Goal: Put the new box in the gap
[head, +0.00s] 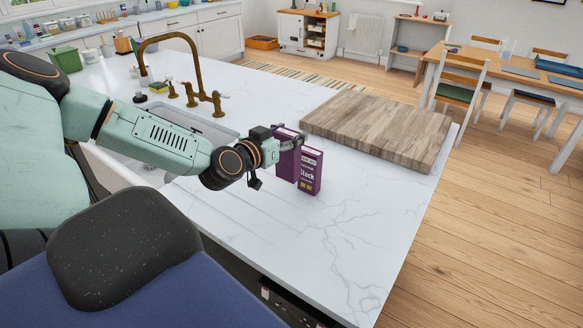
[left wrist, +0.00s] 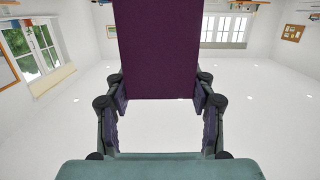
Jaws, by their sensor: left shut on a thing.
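In the left wrist view the box (left wrist: 159,50) is a plain purple face standing up between the two fingers of the left gripper (left wrist: 160,98). My right gripper is out of view. I cannot make out a gap in either view.
A thick wooden board (head: 380,125) lies just behind and right of the box. A sink (head: 190,122) with a brass tap (head: 195,65) is to the left. The white counter (head: 340,235) is clear in front. A dining table (head: 520,75) with chairs stands at the far right.

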